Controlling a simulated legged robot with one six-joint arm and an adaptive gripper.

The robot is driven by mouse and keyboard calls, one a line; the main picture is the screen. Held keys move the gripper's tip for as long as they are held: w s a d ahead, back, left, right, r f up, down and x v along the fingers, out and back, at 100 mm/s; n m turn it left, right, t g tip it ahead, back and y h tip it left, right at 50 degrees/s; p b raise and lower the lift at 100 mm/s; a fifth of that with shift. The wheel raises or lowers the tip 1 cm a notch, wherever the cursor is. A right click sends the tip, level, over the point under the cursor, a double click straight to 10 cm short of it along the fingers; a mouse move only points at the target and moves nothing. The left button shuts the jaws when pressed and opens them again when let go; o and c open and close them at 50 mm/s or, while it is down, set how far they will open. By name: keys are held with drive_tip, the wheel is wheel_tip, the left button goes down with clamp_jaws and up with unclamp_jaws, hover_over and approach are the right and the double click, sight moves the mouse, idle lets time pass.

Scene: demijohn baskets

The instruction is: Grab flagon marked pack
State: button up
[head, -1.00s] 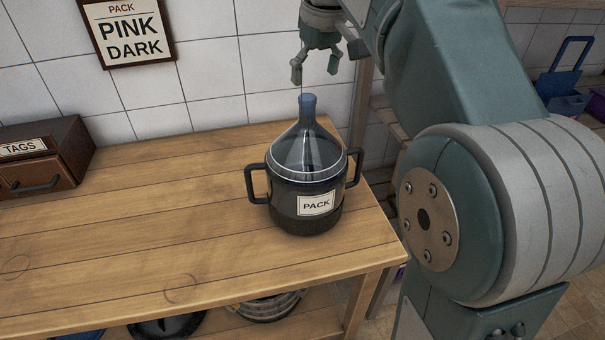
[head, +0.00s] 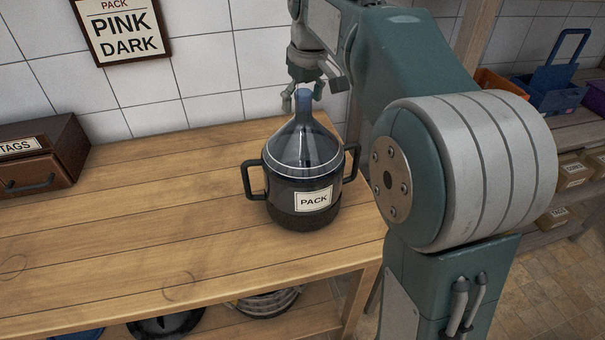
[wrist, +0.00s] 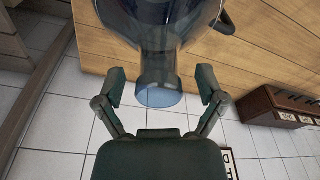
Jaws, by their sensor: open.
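The flagon (head: 302,150) is a clear glass demijohn in a dark two-handled basket with a label reading PACK. It stands upright on the wooden table (head: 120,220), near its right end. Its neck has a blue top. My gripper (head: 303,95) is open at the neck's top, pointing down. In the wrist view, the flagon's blue top (wrist: 160,98) lies between the spread fingers of my gripper (wrist: 160,92), with a gap on both sides. No finger visibly touches it.
A drawer box labelled TAGS (head: 40,155) sits at the table's left back. A sign reading PACK, PINK, DARK (head: 122,30) hangs on the tiled wall. Baskets stand on the shelf below. At right are shelves with a blue caddy (head: 556,80).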

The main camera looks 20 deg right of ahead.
drive_tip(key=shift+w+f, duration=0.1)
drive_tip(key=shift+f, duration=0.65)
clamp_jaws()
drive_tip(key=shift+r, duration=0.1)
drive_tip(key=shift+r, duration=0.45)
wheel_tip(320, 180, up, 3)
drive_tip(key=shift+f, duration=0.2)
drive_tip(key=s+d+r, duration=0.3)
drive_tip(key=s+r, duration=0.6)
drive_tip(key=s, duration=0.4)
drive_tip(key=shift+s+d+r, duration=0.25)
drive_tip(key=shift+s, duration=0.05)
